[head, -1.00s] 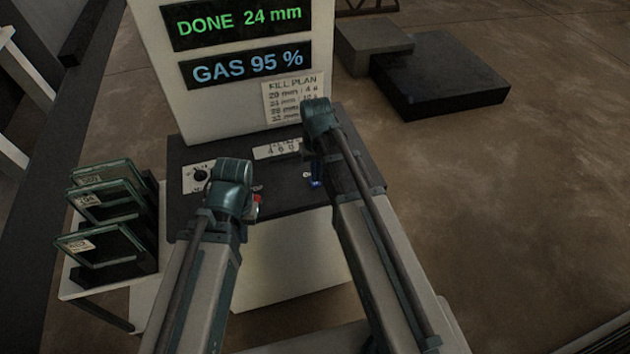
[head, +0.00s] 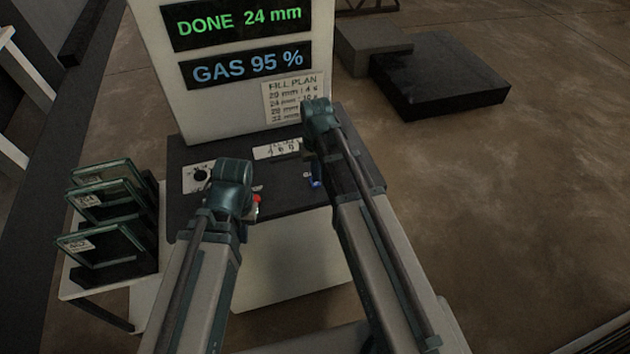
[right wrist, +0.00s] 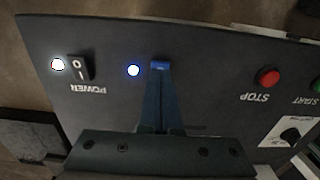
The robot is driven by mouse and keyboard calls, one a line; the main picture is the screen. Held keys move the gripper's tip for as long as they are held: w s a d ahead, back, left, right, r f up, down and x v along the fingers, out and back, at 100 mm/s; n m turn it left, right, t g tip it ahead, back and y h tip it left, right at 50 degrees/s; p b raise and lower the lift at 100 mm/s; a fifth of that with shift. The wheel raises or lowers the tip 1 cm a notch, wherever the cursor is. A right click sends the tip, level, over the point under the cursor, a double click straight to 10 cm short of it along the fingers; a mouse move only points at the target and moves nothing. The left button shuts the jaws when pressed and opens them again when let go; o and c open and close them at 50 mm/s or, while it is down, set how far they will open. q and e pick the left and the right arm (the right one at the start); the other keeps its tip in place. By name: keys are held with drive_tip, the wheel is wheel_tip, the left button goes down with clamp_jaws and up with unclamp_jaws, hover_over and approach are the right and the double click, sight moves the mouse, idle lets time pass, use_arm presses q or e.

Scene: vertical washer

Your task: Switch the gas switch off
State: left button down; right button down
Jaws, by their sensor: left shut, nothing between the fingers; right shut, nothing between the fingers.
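The gas switch is on the dark control panel (head: 280,200), beside a lit blue lamp (right wrist: 133,70). The switch itself is hidden behind my right fingers, and its label is mostly covered. My right gripper (right wrist: 160,68) is shut and empty, with its blue-looking fingertips at the spot just beside the blue lamp; I cannot tell whether they touch the switch.
The displays read DONE 24 mm (head: 235,25) and GAS 95 % (head: 247,67). The POWER rocker (right wrist: 80,68) has a lit white lamp (right wrist: 58,65). A black dial (head: 200,174) sits on the panel's left. Framed glass panes (head: 110,238) stand in a rack to the left.

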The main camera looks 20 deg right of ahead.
sight(315, 185)
drive_tip(key=shift+f+b, duration=0.95)
drive_tip(key=shift+f, duration=0.05)
idle(0.6)
drive_tip(key=shift+r, duration=0.1)
wheel_tip(315, 185, up, 7)
drive_tip(key=p, duration=0.7)
drive_tip(key=shift+a, duration=0.1)
drive_tip(key=s+a+f+n+b, duration=0.1)
drive_tip(key=s+a+f+b, duration=0.2)
drive_tip(key=s+a, duration=0.2)
drive_tip(key=s+a+f+n+h+b, duration=0.1)
drive_tip(key=s+a+f+n+b, duration=0.1)
drive_tip(key=s+a, duration=0.3)
drive_tip(key=s+f+b, duration=0.1)
drive_tip(key=s, duration=0.3)
drive_tip(key=shift+s+a, duration=0.15)
idle(0.4)
